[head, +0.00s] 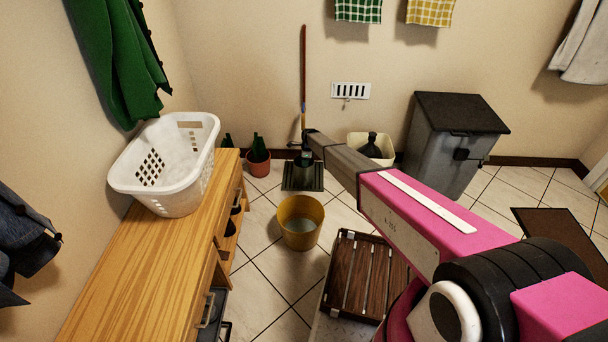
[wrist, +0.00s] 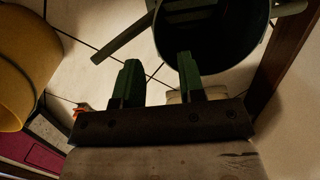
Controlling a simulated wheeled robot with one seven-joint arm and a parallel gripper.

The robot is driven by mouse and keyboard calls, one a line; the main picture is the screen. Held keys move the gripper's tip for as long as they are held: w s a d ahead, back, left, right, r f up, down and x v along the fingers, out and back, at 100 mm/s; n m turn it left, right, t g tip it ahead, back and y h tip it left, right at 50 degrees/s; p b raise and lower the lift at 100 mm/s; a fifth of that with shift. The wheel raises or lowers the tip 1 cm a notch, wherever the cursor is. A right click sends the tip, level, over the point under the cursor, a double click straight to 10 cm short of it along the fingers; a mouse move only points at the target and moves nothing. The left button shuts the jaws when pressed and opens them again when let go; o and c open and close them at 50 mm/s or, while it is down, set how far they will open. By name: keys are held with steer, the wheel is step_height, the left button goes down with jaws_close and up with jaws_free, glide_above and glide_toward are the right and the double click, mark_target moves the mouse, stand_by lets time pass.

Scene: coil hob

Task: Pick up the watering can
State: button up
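In the wrist view, a dark, round-rimmed vessel (wrist: 222,58) that looks like the watering can stands on the tiles at the top. A grey bar (wrist: 122,38) slants out to its left, perhaps the spout, and another grey piece (wrist: 289,8) juts out at its upper right. My gripper (wrist: 158,72) has its two green fingers apart with bare floor showing between them. The right finger overlaps the vessel's rim in the picture; contact cannot be told. In the head view my gripper (head: 305,156) is low near the back wall, and I cannot clearly make out the can there.
A yellow bucket (head: 299,224) stands in front of my gripper. A ribbed grey-green piece (head: 302,181) and a wooden handle (head: 303,75) are close by. A terracotta pot (head: 258,166) is left, a white bin (head: 386,158) right, and a slatted wooden rack (head: 365,275) nearer.

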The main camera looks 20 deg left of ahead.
mark_target(303, 170)
steer(key=f, duration=0.5)
steer(key=a+f, duration=0.1)
steer(key=f, duration=0.1)
steer(key=shift+s+f, duration=0.2)
steer(key=shift+f, duration=0.1)
steer(key=shift+r, duration=0.1)
jaws_close()
